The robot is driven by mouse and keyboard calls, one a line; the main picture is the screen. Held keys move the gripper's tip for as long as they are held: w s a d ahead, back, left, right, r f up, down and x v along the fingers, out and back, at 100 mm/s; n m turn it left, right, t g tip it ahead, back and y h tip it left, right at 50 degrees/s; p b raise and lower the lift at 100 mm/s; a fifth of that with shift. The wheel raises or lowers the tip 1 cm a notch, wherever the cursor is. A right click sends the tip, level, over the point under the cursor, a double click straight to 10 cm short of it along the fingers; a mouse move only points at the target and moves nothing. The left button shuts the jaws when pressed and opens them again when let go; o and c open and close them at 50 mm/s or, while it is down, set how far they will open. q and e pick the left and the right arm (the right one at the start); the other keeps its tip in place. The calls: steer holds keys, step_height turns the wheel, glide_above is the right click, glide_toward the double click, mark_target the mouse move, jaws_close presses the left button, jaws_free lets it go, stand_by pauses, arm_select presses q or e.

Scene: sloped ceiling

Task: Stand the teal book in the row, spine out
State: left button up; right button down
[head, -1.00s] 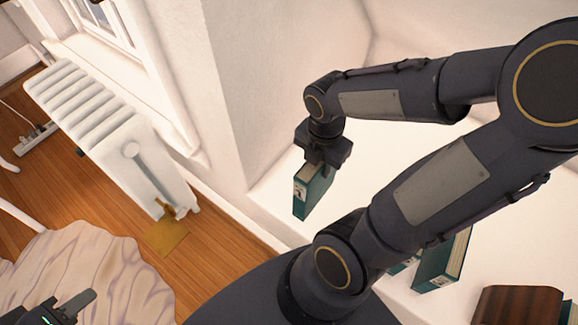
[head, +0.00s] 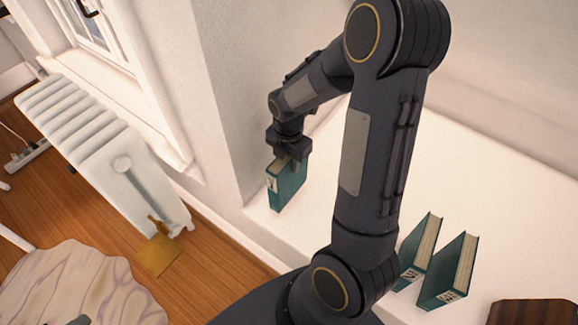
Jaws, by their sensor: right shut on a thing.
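My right gripper (head: 290,158) is shut on the top of a teal book (head: 290,187). The book hangs upright near the left end of a white ledge, its narrow labelled side facing the lower left. I cannot tell whether its bottom touches the ledge. Two more teal books, one (head: 419,250) partly behind my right arm and one (head: 451,272) beside it, stand on the ledge to the right with a gap between them. Their labels face the front, and their page edges show on top. Only a small grey tip of my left gripper (head: 77,321) shows at the bottom left.
The white ledge (head: 490,215) is bare behind the books. A brown wooden object (head: 530,312) sits at the bottom right. A wall corner (head: 222,110) rises left of the held book.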

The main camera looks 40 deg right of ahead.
steer(key=shift+f, duration=1.1)
steer(key=shift+f+b, duration=0.2)
steer(key=shift+b, duration=0.1)
steer(key=c, duration=1)
jaws_free()
steer(key=shift+s, duration=0.1)
steer(key=shift+r, duration=0.1)
